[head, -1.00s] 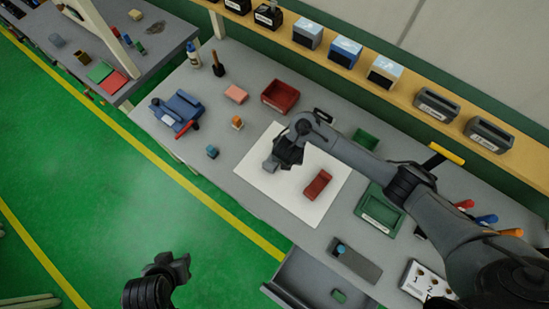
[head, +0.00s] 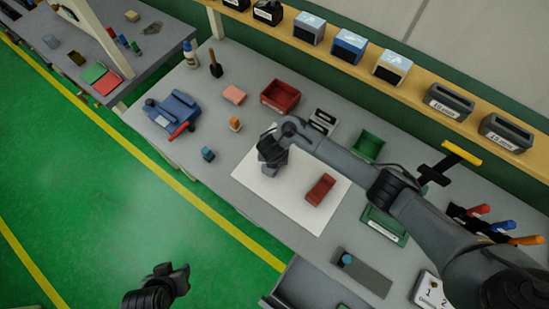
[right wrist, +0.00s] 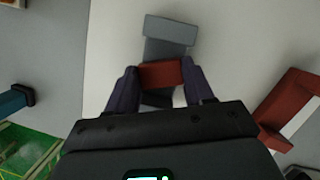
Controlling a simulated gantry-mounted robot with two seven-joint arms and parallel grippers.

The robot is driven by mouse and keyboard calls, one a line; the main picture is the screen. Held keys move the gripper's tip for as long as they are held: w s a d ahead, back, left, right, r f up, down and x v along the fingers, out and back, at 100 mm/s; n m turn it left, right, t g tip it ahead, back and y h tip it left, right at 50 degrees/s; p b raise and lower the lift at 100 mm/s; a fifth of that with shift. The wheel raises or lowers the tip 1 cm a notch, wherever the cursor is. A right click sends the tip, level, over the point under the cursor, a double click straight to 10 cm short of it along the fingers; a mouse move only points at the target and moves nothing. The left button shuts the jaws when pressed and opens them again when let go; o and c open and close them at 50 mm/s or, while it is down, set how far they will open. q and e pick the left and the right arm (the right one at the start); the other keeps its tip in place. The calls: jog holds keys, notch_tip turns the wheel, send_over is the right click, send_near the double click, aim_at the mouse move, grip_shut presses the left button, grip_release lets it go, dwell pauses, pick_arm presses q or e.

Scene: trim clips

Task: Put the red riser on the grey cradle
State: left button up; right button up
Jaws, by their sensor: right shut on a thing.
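The red riser (right wrist: 160,75) is a small red block between the two fingers of my right gripper (right wrist: 162,84), which is shut on it. The grey cradle (right wrist: 168,48) lies under it on the white sheet (right wrist: 112,30), showing above and below the riser in the right wrist view. I cannot tell whether riser and cradle touch. In the head view my right gripper (head: 270,158) is over the left part of the white sheet and hides the riser and most of the cradle. My left gripper (head: 172,273) is over the green floor, away from the bench; its jaw state is unclear.
A larger red part (head: 320,189) lies on the sheet to the right; it also shows in the right wrist view (right wrist: 288,105). A blue vise (head: 172,112), red bin (head: 280,96), green bins (head: 369,145) and small blue block (head: 208,154) stand around. An open drawer (head: 300,285) juts out in front.

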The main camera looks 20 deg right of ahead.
jog(key=o, duration=1)
jog(key=shift+r, duration=0.4)
jog(key=p+v, duration=0.9)
jog(key=v, duration=0.2)
